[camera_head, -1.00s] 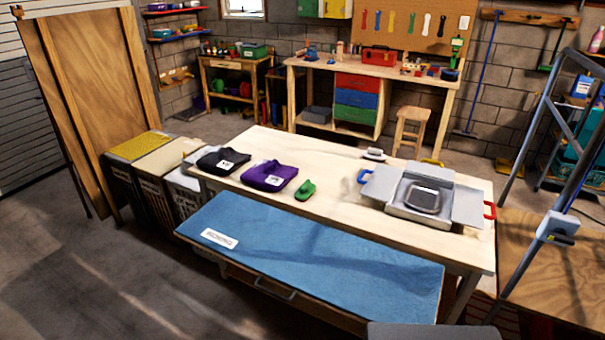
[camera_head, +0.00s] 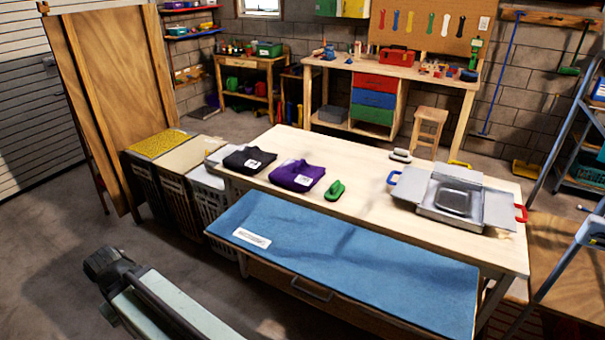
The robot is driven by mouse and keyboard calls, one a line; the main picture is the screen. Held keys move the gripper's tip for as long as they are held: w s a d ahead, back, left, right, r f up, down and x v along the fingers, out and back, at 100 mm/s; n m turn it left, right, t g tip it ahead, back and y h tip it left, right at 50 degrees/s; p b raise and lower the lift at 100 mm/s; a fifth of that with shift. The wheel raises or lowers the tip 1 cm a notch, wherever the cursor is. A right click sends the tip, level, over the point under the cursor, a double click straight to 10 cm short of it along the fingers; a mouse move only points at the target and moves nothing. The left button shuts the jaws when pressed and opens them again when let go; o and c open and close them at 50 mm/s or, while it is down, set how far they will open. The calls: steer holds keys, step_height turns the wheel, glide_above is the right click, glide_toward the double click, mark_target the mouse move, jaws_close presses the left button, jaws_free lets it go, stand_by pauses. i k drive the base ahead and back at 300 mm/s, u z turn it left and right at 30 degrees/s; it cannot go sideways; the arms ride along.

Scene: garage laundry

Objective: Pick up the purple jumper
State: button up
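The purple jumper (camera_head: 297,175) lies folded on the pale wooden table (camera_head: 372,190), with a white label on its front corner. A folded black garment (camera_head: 248,160), also labelled, lies to its left. A green brush-like thing (camera_head: 335,190) lies close to its right. Part of my arm shows at the lower left, with a dark joint and pale green links, well short of the table and apart from the jumper. No fingers of my gripper can be seen.
A blue mat (camera_head: 345,260) covers the table's near side, above a drawer handle. A grey open box (camera_head: 462,203) stands at the right end. Crates (camera_head: 172,180) stand against the left end. A wooden panel (camera_head: 110,100) leans behind them. The floor at left is clear.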

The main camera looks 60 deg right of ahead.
mark_target(290, 172)
steer(key=z, duration=0.05)
steer(key=i, duration=1)
steer(key=u, duration=0.05)
